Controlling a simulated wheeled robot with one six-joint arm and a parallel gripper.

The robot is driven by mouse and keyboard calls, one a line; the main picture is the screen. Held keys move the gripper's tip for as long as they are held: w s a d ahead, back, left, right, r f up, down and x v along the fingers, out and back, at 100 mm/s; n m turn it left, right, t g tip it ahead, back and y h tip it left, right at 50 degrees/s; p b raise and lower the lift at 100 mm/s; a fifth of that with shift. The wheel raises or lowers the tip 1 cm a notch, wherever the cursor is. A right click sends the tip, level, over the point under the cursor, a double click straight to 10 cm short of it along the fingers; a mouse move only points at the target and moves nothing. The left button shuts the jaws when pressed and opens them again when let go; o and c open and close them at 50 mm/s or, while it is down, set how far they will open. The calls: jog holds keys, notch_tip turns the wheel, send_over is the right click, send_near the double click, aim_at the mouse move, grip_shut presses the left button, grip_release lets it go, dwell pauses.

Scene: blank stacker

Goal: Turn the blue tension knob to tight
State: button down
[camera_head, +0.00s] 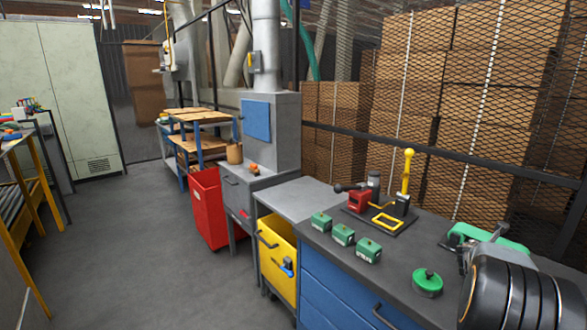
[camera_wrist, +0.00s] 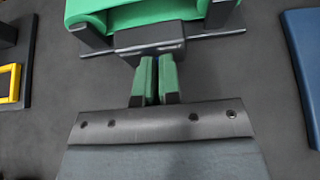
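The green machine (camera_head: 497,236) stands on the dark bench top at the right in the head view, partly behind my arm. In the wrist view its green body (camera_wrist: 150,10) and a dark block are at the top. My gripper (camera_wrist: 157,66) points at that block, its two green-padded fingers close together with a narrow gap. A thin sliver of blue, apparently the blue tension knob (camera_wrist: 157,60), shows between the fingertips; the rest is hidden. The fingers seem closed on it. The knob's setting cannot be read.
A green round object (camera_head: 427,282) and several green blocks (camera_head: 343,235) lie on the bench left of my arm. A red and yellow lever press (camera_head: 384,215) stands farther back. A mesh fence (camera_head: 450,110) rises behind the bench. Blue drawers (camera_head: 345,290) are below.

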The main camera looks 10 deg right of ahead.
jog(key=shift+s+d+f, duration=0.15)
jog(key=shift+s+f, duration=0.2)
jog(key=shift+f, duration=0.1)
dwell(0.3)
jog(key=shift+r, duration=0.3)
jog(key=shift+s+a+r+b, duration=0.1)
jog(key=shift+s+a+b, duration=0.2)
jog(key=shift+s+a, duration=0.35)
jog(key=shift+s+a+r+b, duration=0.1)
jog(key=shift+s+a+b, duration=0.25)
jog(key=shift+a, duration=0.65)
jog(key=shift+s+a+b, duration=0.3)
jog(key=shift+s+a, duration=0.2)
jog(key=shift+a, duration=0.3)
